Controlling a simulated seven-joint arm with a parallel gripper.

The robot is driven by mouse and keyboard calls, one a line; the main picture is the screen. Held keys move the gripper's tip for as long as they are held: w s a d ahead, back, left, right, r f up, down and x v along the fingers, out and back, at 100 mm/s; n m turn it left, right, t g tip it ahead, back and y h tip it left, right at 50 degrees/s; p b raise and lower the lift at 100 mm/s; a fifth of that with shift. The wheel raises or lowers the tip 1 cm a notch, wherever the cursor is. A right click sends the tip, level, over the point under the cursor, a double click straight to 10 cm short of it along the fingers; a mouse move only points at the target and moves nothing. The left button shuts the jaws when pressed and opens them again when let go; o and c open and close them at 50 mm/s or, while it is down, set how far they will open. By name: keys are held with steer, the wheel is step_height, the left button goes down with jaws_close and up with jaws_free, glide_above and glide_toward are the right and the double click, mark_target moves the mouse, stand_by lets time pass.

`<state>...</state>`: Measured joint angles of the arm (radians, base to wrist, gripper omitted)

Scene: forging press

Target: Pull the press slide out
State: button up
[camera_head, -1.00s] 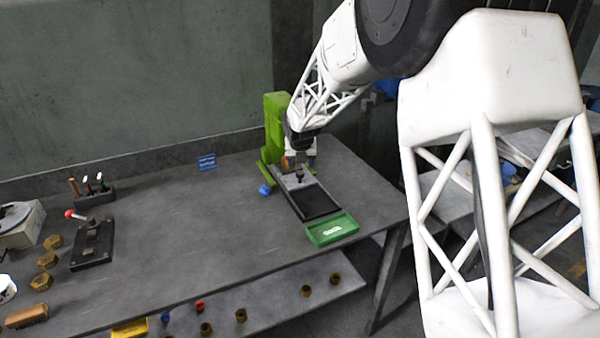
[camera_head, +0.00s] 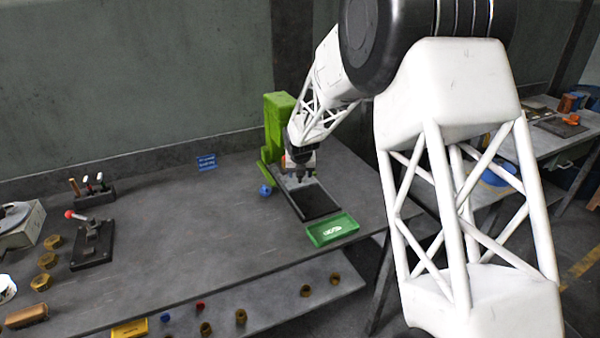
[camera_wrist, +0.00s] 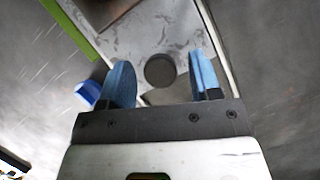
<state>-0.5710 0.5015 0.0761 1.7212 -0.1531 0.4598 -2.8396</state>
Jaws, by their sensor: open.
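The green press (camera_head: 274,118) stands at the back right of the bench. A flat slide with a pale metal plate (camera_head: 302,186) and a dark front part (camera_head: 318,205) runs forward from it. My gripper (camera_head: 300,180) is open and points down over the plate. In the wrist view, the plate (camera_wrist: 130,40) lies below the gripper (camera_wrist: 160,62), and a round dark knob (camera_wrist: 160,71) shows between the two blue fingers, with a gap on each side. I cannot tell how far the fingertips reach down beside it. In the head view the gripper hides the knob.
A green tray (camera_head: 332,229) lies just in front of the slide. A blue round thing (camera_head: 265,190) sits left of the slide and also shows in the wrist view (camera_wrist: 87,93). A lever device (camera_head: 92,241) and several brown nuts are at the left. The middle of the bench is clear.

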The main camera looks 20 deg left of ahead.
jaws_close()
steer(key=shift+s+d, duration=4.45)
jaws_free()
steer(key=shift+r, duration=0.15)
steer(key=v, duration=0.7)
steer(key=shift+s+r, duration=0.15)
steer(key=shift+r, duration=0.1)
